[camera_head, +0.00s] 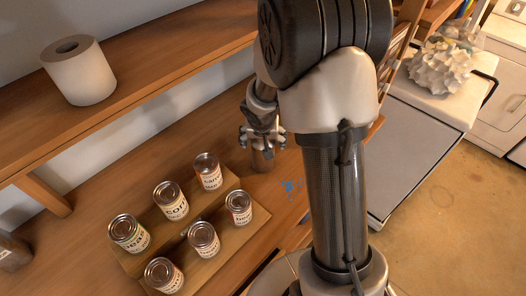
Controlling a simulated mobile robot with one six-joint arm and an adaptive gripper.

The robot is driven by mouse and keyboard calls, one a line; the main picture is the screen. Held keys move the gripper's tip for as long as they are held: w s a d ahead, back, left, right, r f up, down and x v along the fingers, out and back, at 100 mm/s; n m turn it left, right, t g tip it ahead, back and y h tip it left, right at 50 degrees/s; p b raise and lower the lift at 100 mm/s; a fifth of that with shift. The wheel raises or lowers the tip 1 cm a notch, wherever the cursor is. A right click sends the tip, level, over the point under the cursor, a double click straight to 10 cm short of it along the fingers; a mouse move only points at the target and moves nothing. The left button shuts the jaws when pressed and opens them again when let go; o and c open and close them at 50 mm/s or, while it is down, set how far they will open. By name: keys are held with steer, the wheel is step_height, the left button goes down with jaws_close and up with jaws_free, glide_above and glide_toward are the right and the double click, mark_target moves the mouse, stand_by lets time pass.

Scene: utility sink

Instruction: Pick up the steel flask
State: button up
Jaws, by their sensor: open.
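My gripper (262,140) is at the end of my arm, over the wooden counter, just beyond the group of cans. Its jaws look open. A small brownish, shiny upright cylinder (262,161) shows directly below and between the jaws, its upper part hidden by them. It may be the steel flask, but it is too small and covered to be sure. I cannot tell whether the jaws touch it.
Several labelled cans (203,239) stand on a wooden board (232,236) close left of the gripper. A blue mark (290,186) lies on the counter (97,214). A paper roll (79,71) stands on the shelf (150,82). A dark jar (12,254) is at far left.

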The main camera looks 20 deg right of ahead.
steer(key=shift+w+f, duration=0.1)
steer(key=shift+f, duration=0.15)
steer(key=shift+c, duration=0.2)
steer(key=c, duration=1.5)
